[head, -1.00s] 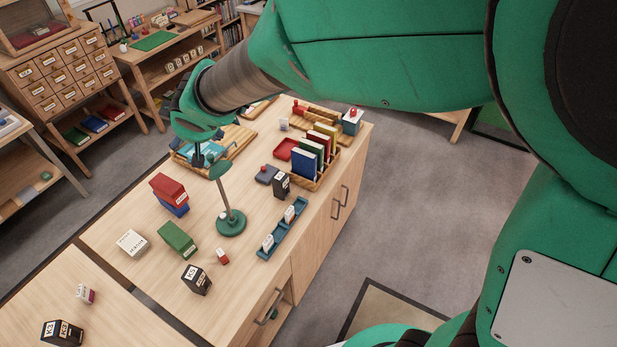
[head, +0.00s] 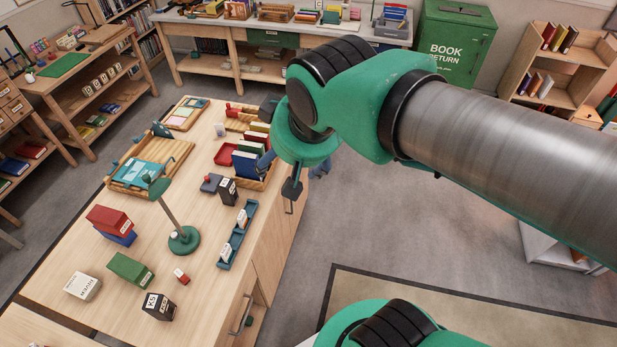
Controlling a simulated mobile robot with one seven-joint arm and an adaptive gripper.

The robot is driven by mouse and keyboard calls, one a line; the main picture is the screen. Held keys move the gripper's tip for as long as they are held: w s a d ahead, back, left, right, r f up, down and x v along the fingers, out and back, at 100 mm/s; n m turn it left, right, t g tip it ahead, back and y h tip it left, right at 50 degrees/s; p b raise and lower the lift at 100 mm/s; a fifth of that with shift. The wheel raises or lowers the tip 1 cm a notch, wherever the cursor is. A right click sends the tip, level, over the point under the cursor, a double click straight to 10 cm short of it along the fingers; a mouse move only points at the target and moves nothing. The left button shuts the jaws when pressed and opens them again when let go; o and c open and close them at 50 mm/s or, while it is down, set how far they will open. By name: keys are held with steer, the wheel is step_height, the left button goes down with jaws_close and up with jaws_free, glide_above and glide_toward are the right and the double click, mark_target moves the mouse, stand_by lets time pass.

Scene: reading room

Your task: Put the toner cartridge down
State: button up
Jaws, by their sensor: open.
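My gripper (head: 293,172) hangs over the counter's right edge, mostly hidden behind my green wrist. Parts of its blue-grey fingers show on both sides of the wrist, spread apart. I see nothing held between them, though the wrist hides much of that space. I cannot pick out the toner cartridge for certain. Black boxes with white labels stand on the counter: one at the front (head: 159,306) and one near the middle (head: 227,191). A small dark item (head: 161,130) is at the back of the wooden tray (head: 180,160) with teal sheets; I cannot tell what it is.
A green desk lamp (head: 184,240) stands mid-counter. Around it are red (head: 108,219), green (head: 130,269) and white (head: 83,286) boxes, and a teal rack (head: 236,236). Upright books (head: 250,155) stand near my gripper. Open floor (head: 400,220) lies right of the counter.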

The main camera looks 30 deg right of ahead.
steer(key=s+f, duration=0.1)
steer(key=s, duration=0.5)
steer(key=shift+s+d+m+g, duration=0.2)
steer(key=shift+d+m+g, duration=0.1)
steer(key=shift+d+m, duration=0.15)
steer(key=shift+f, duration=0.15)
step_height(320, 180, down, 8)
steer(key=b, duration=0.8)
steer(key=shift+o, duration=0.6)
steer(key=shift+r, duration=0.2)
steer(key=shift+w, duration=0.1)
